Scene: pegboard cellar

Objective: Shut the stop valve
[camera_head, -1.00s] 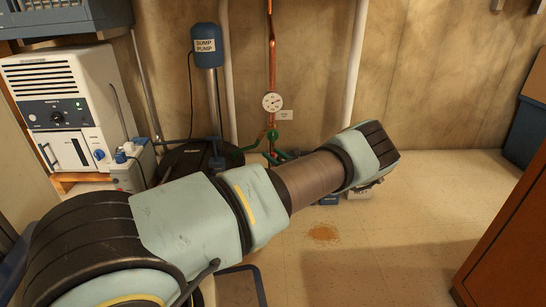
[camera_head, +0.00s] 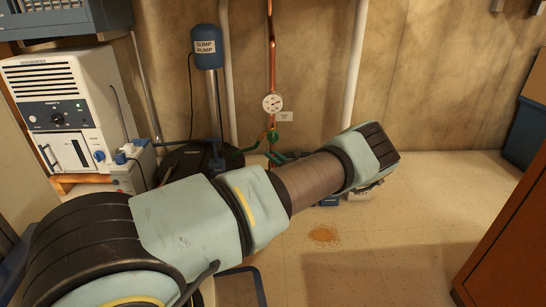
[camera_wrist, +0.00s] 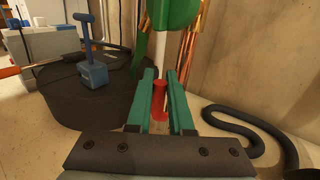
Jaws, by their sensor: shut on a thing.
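My gripper (camera_wrist: 160,102) has teal fingers, closed on the sides of a short red upright piece (camera_wrist: 159,98) in the wrist view. It looks like a handle end; how it joins the valve is hidden. A green round part (camera_wrist: 176,12) is above the fingertips in the wrist view, beside the copper pipe (camera_wrist: 201,22). In the head view, a green valve part (camera_head: 272,135) sits on the copper pipe, below a round white gauge (camera_head: 272,103) and beside a small white tag (camera_head: 285,116). My arm hides much of the area below it there.
A dark round pit lid (camera_wrist: 85,99) with a blue item on it lies left of my gripper. A dark hose (camera_wrist: 240,123) curls on the floor at right. A sump pump tank (camera_head: 208,55) hangs on the wall. A brown stain (camera_head: 323,235) marks open floor.

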